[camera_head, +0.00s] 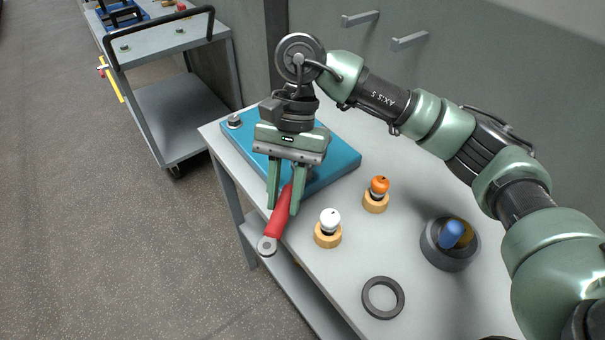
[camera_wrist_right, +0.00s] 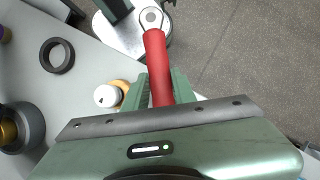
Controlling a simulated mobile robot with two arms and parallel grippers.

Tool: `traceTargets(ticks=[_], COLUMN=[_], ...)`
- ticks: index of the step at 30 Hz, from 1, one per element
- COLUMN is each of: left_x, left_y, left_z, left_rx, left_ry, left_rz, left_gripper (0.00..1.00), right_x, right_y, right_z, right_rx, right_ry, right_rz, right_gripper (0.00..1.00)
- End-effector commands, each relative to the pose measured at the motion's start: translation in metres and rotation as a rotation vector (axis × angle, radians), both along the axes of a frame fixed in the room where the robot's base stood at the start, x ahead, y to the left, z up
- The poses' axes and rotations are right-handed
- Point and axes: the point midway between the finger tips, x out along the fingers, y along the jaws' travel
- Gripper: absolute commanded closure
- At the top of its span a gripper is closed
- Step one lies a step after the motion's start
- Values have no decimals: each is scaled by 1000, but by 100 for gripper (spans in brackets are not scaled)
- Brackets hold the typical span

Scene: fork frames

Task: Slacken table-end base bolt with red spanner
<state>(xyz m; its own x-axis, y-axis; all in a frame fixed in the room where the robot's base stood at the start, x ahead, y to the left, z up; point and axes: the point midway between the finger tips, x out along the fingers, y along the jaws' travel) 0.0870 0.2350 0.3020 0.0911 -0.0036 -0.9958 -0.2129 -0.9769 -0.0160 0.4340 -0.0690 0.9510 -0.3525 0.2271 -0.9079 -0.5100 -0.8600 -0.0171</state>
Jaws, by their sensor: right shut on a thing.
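The red spanner (camera_head: 278,222) is between the fingers of my right gripper (camera_head: 283,208), which is shut on it. Its grey ring end (camera_head: 267,246) points out past the near-left table edge; its other end is hidden behind the gripper. In the right wrist view, the spanner (camera_wrist_right: 155,58) runs up from between the fingers of the gripper (camera_wrist_right: 161,75). The blue base (camera_head: 338,158) lies on the table under and behind the gripper. One base bolt (camera_head: 234,121) shows at its far-left corner, apart from the spanner. Any bolt behind the gripper is hidden. My left gripper is not in view.
On the grey table (camera_head: 335,275) stand a white-topped piece (camera_head: 330,221) and an orange-topped piece (camera_head: 380,187) in wooden holders. A dark ring (camera_head: 383,298) and a dark bowl (camera_head: 450,258) with a blue item lie to the right. A trolley (camera_head: 170,95) stands far left.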

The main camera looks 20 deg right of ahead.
Motion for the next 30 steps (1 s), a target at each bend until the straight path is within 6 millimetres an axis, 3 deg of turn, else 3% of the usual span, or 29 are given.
traceTargets(ticks=[30], left_x=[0], left_y=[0], left_z=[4], left_rx=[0], left_ry=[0], left_rz=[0], left_gripper=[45], right_x=[0], right_y=[0], right_z=[29], right_rx=[1], right_ry=[-1], right_rz=[0], right_gripper=[100])
